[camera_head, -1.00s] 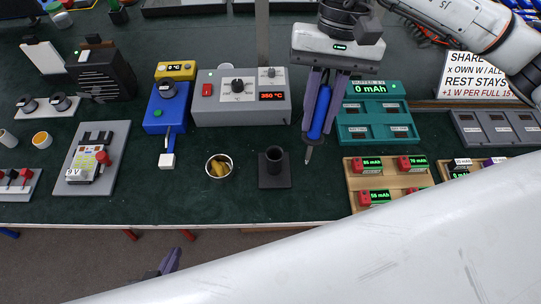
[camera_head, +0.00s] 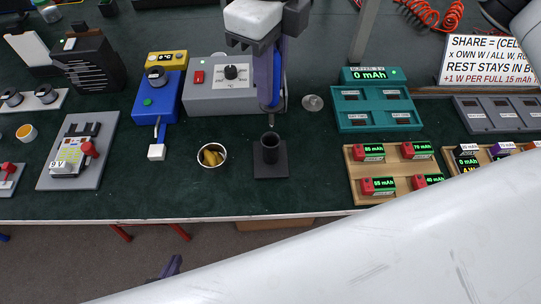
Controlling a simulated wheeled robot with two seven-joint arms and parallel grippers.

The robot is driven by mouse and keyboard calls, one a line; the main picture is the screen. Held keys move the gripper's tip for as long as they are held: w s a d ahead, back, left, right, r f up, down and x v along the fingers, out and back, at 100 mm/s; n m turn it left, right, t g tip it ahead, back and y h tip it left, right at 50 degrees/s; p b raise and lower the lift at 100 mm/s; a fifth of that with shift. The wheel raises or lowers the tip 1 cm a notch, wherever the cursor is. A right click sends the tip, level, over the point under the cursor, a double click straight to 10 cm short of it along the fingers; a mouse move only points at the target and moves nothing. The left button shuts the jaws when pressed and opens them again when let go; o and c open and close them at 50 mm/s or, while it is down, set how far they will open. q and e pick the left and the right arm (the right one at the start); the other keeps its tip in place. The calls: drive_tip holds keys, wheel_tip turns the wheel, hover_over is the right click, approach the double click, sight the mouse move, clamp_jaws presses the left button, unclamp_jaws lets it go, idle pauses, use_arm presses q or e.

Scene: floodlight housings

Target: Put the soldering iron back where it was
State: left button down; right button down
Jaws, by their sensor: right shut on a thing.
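The soldering iron (camera_head: 276,78) has a blue handle and is held upright, tip down, in my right gripper (camera_head: 269,103), which is shut on it. Its tip shows just above the dark round tube of the black stand (camera_head: 270,171). Whether the tip is directly over the opening or slightly behind it, I cannot tell. The grey soldering station (camera_head: 206,103) with a knob and a red switch stands behind; my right gripper hides its right part. My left gripper (camera_head: 171,267) shows only in part at the bottom, below the table edge; the white arm hides the rest.
A cup of brass wool (camera_head: 211,156) stands left of the stand. A small metal disc (camera_head: 313,103) lies right of the gripper. A teal buffer tray (camera_head: 376,122) and a wooden battery tray (camera_head: 357,198) are to the right. The blue device (camera_head: 155,101) is left.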

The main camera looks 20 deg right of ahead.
sight(270, 122)
drive_tip(key=shift+a+f+m, duration=0.1)
drive_tip(key=shift+f+m, duration=0.1)
drive_tip(key=shift+m, duration=0.1)
wheel_tip(270, 122, down, 10)
drive_tip(key=shift+r+p, duration=0.2)
drive_tip(key=shift+p, duration=0.3)
use_arm(q)
drive_tip(key=shift+s+a+r, duration=0.1)
drive_tip(key=shift+s+r, duration=0.1)
drive_tip(key=shift+s, duration=0.1)
drive_tip(key=shift+f, duration=0.1)
use_arm(e)
drive_tip(key=shift+f+b, duration=0.4)
drive_tip(key=shift+b, duration=0.1)
drive_tip(key=c, duration=1.6)
unclamp_jaws()
drive_tip(key=shift+r, duration=0.1)
use_arm(q)
drive_tip(key=shift+f, duration=0.2)
